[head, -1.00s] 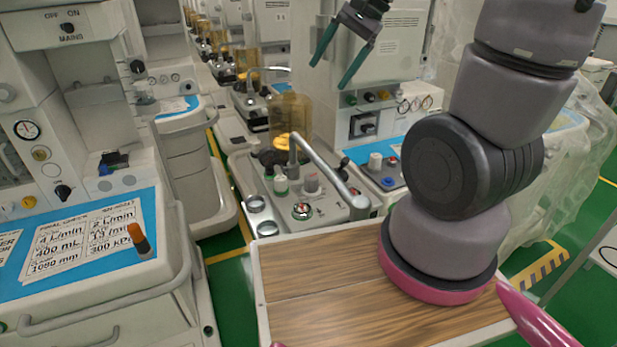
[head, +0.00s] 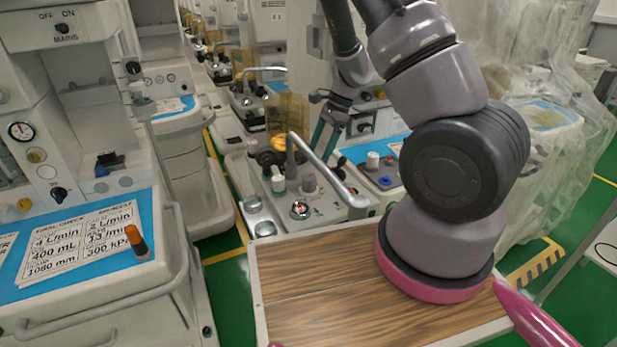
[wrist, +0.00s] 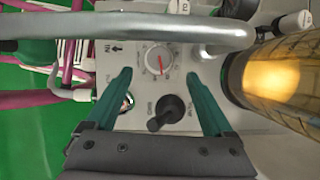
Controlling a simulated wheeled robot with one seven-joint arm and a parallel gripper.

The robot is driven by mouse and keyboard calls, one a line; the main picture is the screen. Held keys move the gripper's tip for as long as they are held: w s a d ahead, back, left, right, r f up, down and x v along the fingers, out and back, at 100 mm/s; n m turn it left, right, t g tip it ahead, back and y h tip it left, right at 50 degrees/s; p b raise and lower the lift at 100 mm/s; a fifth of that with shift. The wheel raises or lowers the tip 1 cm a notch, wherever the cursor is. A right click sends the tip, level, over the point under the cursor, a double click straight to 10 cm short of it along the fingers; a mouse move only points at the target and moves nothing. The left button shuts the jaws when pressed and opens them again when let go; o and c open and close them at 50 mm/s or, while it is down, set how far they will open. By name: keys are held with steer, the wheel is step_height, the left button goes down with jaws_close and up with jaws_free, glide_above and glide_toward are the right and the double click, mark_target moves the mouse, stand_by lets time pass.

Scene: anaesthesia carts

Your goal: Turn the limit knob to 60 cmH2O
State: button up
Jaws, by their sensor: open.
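In the wrist view, a round white dial (wrist: 159,60) with a scale and a red mark sits on a pale panel (wrist: 140,122), beyond my fingertips. It may be the limit knob; I cannot read its label or setting. A black knob with a lever (wrist: 169,110) lies nearer, between my two teal fingers in the picture. My gripper (wrist: 160,75) is open, with nothing between its fingers that I can see held. In the head view my gripper (head: 324,145) points down over the machine top, just right of the curved silver tube (head: 318,165).
The silver tube crosses the wrist view (wrist: 90,27) close above the dial. An amber cylinder (wrist: 277,68) stands at right, and a chrome ball (wrist: 126,102) beside the left finger. A wooden-topped surface (head: 310,275) lies in front. A cart with blue top (head: 85,262) stands left.

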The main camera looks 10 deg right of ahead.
mark_target(309, 176)
steer(key=x, duration=0.9)
steer(key=shift+f, duration=0.15)
steer(key=shift+c, duration=0.3)
steer(key=c, duration=1.3)
steer(key=m+t, duration=0.1)
steer(key=m, duration=0.3)
steer(key=shift+m+t, duration=0.3)
steer(key=shift+t, duration=0.1)
steer(key=o, duration=1.4)
steer(key=shift+c, duration=0.2)
steer(key=v, duration=1.1)
